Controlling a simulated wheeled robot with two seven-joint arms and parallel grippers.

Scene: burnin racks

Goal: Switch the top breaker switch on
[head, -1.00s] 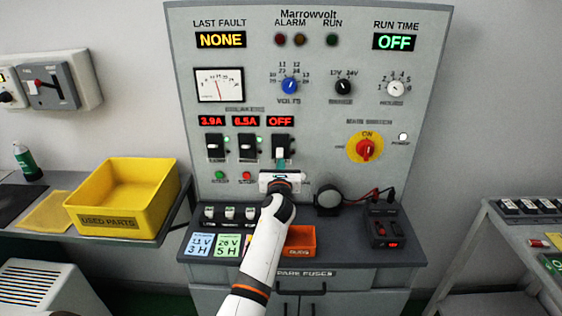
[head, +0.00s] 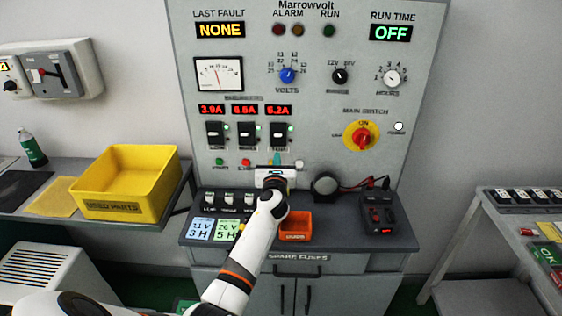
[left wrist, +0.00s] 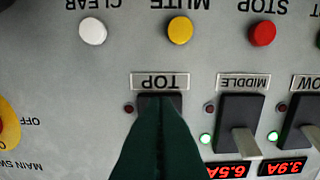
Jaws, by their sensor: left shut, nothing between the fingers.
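The top breaker (head: 278,134) is the rightmost of three black breakers on the grey panel. Its display (head: 278,110) reads 6.2A, and a green lamp shows beside it. My left gripper (head: 277,159) is shut and empty, its teal fingertips just below this breaker. In the left wrist view, which shows the panel upside down, the dark green fingers (left wrist: 160,110) cover most of the black top breaker (left wrist: 174,101) below its TOP label. Its lever is hidden there, and I cannot tell whether the fingers touch it. My right gripper is not in view.
The middle breaker (head: 246,134) reads 6.5A with a green lamp. Small push buttons, including a red one (head: 245,162), sit below the breakers. An orange bin (head: 295,226) and a round black device (head: 325,184) are on the shelf close to my arm.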

